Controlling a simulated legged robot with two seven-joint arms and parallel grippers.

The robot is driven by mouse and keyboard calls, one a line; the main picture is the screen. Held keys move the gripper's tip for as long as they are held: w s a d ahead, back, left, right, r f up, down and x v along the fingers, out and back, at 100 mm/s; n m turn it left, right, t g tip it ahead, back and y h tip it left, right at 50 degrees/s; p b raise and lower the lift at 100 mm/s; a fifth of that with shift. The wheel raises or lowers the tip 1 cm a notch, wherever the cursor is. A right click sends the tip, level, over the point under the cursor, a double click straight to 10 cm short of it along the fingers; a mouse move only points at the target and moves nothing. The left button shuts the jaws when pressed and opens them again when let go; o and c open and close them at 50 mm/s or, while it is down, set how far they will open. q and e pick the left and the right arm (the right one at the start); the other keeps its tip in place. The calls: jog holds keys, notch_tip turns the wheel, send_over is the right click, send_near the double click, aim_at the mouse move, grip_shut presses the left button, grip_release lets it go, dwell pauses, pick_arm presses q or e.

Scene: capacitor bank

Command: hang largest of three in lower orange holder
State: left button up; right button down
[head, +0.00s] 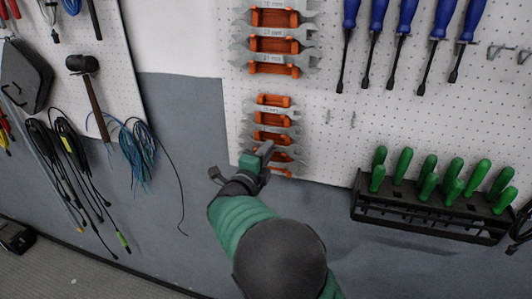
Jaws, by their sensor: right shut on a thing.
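My right gripper (243,170) comes up from the bottom of the head view, in front of the lower left of the white pegboard. It is shut on what looks like a grey wrench, mostly hidden by the hand. A lower column of orange holders (273,101) with grey open-ended wrenches is just above and right of the gripper. The lowest orange holder (281,172) is partly covered by the gripper, so I cannot tell its contents or any contact. Larger wrenches sit in the upper orange holders (273,45). My left gripper is out of view.
Blue screwdrivers (403,18) hang at upper right. A black rack (430,218) of green-handled tools juts out at right. The grey wall (185,130) between the boards is mostly clear.

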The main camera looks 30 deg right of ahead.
jog(key=shift+s+d+f, duration=0.1)
jog(key=c, duration=1.5)
grip_release()
jog(key=shift+c, duration=0.2)
jog(key=shift+o, duration=1.2)
jog(key=shift+d, duration=0.1)
jog(key=shift+d+f, duration=0.1)
jog(key=shift+d, duration=0.05)
